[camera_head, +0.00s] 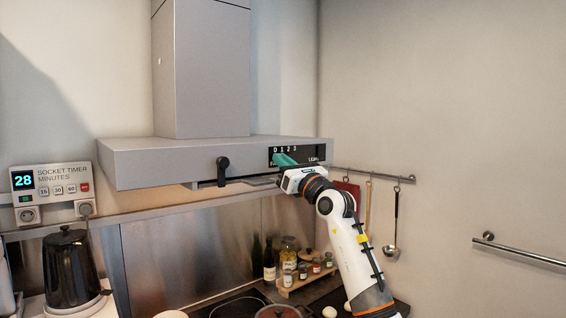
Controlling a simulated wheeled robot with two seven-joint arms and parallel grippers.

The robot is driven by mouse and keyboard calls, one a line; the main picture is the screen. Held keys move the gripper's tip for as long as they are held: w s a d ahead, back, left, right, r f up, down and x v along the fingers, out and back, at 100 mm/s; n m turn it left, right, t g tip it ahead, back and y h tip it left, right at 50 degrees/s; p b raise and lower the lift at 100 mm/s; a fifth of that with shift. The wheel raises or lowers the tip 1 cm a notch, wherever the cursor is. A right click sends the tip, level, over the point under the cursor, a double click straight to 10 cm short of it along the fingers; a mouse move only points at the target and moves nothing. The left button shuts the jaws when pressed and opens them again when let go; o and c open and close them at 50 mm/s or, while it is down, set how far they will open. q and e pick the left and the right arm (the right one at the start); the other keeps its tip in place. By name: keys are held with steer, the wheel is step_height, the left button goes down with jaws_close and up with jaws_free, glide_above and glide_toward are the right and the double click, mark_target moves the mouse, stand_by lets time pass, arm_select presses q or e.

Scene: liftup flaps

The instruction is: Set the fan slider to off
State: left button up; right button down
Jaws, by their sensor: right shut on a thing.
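The fan slider's black panel (313,153) is on the right part of the grey range hood's front edge, with the marks 0 1 2 3 along its top. My right gripper (283,159) is at the panel's left part, just under the low marks, with its teal fingers shut. The slider knob itself is hidden behind the fingers, so its exact setting cannot be read. My left gripper is not in view.
The range hood (140,160) has a black handle (223,165) left of the panel. Below are a hob (225,306), a pot (278,311) and a rack of jars (305,280). A ladle (394,235) hangs from a rail at right; a kettle (72,270) stands left.

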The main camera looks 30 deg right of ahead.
steer(key=shift+w+a+f, duration=0.1)
steer(key=shift+a+f, duration=0.1)
steer(key=c, duration=1.6)
jaws_free()
steer(key=shift+d, duration=0.2)
steer(key=shift+o, duration=0.8)
steer(key=shift+a+r, duration=0.15)
steer(key=shift+a, duration=0.1)
steer(key=shift+a+r, duration=0.1)
steer(key=shift+a, duration=0.05)
arm_select(q)
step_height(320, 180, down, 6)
steer(key=b, duration=0.6)
arm_select(e)
steer(key=v, duration=1.2)
